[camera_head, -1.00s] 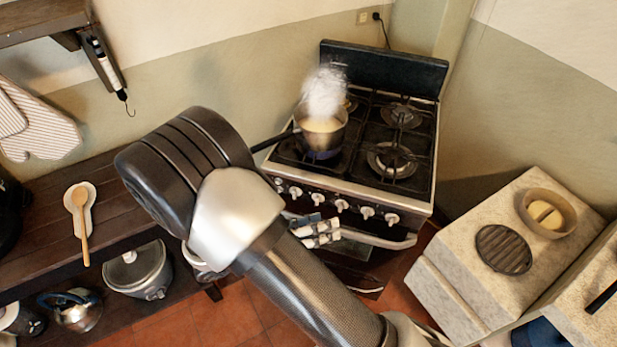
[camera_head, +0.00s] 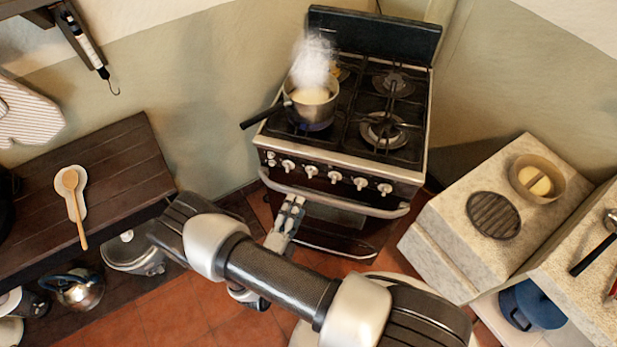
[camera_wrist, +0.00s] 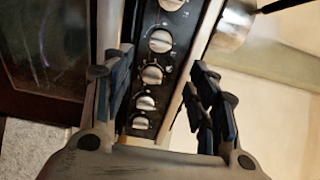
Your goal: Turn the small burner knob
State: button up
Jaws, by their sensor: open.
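The stove (camera_head: 350,160) stands against the back wall with a row of white knobs (camera_head: 335,176) along its front panel. I cannot tell which knob belongs to the small burner. A saucepan (camera_head: 311,104) with pale steaming contents sits on the front left burner, over a blue flame. My gripper (camera_head: 292,204) is below the knob row, in front of the oven handle. In the wrist view my gripper (camera_wrist: 160,68) is open and empty. Several knobs show between its fingers, including a middle knob (camera_wrist: 152,75); no contact with a knob is visible.
The oven handle (camera_head: 335,202) sticks out below the knobs. A dark wooden bench (camera_head: 120,175) is at the left, with a wooden spoon (camera_head: 75,200) on a rest. A stone counter (camera_head: 450,235) at the right holds a bowl (camera_head: 537,178) and a round trivet (camera_head: 494,215).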

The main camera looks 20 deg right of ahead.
aim_at(310, 175)
jog(key=b+x, duration=0.1)
jog(key=x, duration=1)
jog(key=shift+w+d, duration=0.3)
jog(key=c, duration=1.1)
